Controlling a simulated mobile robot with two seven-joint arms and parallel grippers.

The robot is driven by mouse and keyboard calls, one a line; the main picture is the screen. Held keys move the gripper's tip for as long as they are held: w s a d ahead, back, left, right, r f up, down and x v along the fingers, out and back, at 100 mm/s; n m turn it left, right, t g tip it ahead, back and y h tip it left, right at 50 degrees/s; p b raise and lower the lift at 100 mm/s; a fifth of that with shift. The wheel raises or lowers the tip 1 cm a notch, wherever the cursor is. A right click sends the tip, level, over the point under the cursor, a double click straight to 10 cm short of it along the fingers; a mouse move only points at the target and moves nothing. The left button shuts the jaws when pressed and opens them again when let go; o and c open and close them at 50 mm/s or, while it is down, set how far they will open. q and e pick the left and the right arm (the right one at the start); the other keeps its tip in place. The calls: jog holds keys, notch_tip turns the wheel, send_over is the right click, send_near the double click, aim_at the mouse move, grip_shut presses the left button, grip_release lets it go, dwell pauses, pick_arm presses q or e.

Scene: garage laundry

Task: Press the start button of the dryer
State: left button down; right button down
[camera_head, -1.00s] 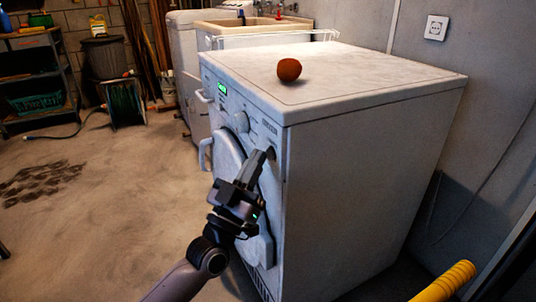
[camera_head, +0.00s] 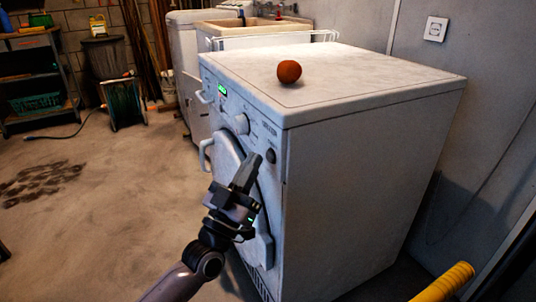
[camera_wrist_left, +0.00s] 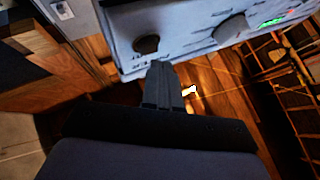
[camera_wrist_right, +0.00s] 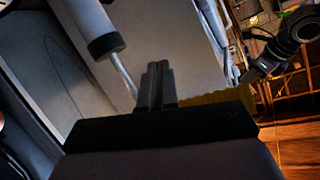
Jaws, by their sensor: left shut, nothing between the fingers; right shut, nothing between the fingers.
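The white dryer (camera_head: 350,180) stands in the middle of the head view, its control panel facing left. A dark round button (camera_head: 271,156) sits at the panel's right end, near the front corner. It also shows in the left wrist view (camera_wrist_left: 147,44), with a grey knob (camera_wrist_left: 229,29) and the green display (camera_wrist_left: 271,21) further right. My left gripper (camera_head: 256,157) is shut and empty, its tips just left of the button in the head view and apart from it. My right gripper (camera_wrist_right: 158,66) is shut and empty in the right wrist view.
An orange-brown ball (camera_head: 289,71) rests on the dryer top. A sink (camera_head: 255,26) stands behind the dryer. A yellow ribbed object (camera_head: 447,283) is at the lower right. A wall socket (camera_head: 436,28) is on the right wall. The floor at left is mostly clear.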

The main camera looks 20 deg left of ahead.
pick_arm(q)
jog(key=shift+s+a, duration=0.1)
jog(key=shift+s, duration=0.05)
jog(key=shift+s+a+p, duration=0.75)
jog(key=shift+s+a, duration=0.95)
jog(key=shift+s, duration=0.15)
jog(key=shift+d, duration=0.1)
